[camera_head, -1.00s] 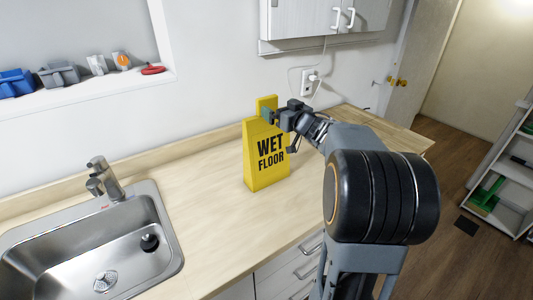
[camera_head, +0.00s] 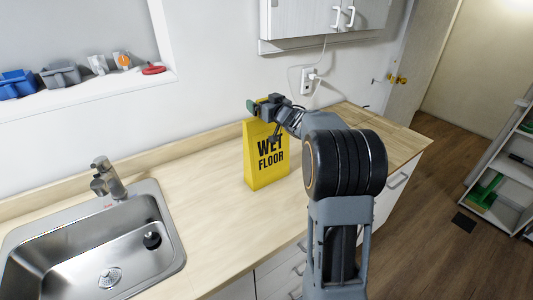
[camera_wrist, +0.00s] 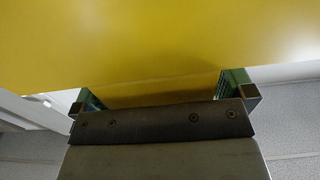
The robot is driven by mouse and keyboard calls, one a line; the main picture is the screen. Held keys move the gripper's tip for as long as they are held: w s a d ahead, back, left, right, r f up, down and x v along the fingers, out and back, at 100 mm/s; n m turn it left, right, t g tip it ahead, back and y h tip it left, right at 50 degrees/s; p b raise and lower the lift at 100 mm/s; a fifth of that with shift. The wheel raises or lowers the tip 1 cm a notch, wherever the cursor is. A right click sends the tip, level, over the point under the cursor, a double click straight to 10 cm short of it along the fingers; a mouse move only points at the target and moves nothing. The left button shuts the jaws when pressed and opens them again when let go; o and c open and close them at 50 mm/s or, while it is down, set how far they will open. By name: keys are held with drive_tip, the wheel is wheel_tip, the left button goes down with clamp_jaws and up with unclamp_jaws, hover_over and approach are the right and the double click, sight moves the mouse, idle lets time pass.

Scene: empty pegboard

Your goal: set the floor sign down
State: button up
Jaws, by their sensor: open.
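The yellow floor sign (camera_head: 266,172), lettered WET FLOOR, stands upright on the wooden counter, right of the sink. My gripper (camera_head: 260,106) is at the sign's top, and my arm hides part of the upper edge and lettering. In the wrist view the yellow sign (camera_wrist: 160,45) fills the upper part of the picture. My gripper (camera_wrist: 165,90) shows there with its two green-padded fingers spread wide, one on each side of the yellow surface. I cannot tell whether either finger touches it.
The sink (camera_head: 95,255) with its faucet (camera_head: 107,180) is at left in the counter (camera_head: 215,215). A wall outlet (camera_head: 308,82) with a cord and a white cabinet (camera_head: 310,15) are behind. Bare counter lies between sink and sign.

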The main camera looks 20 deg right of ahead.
drive_tip(key=shift+c, duration=0.4)
drive_tip(key=c, duration=1)
drive_tip(key=shift+r, duration=0.15)
drive_tip(key=shift+c, duration=1.4)
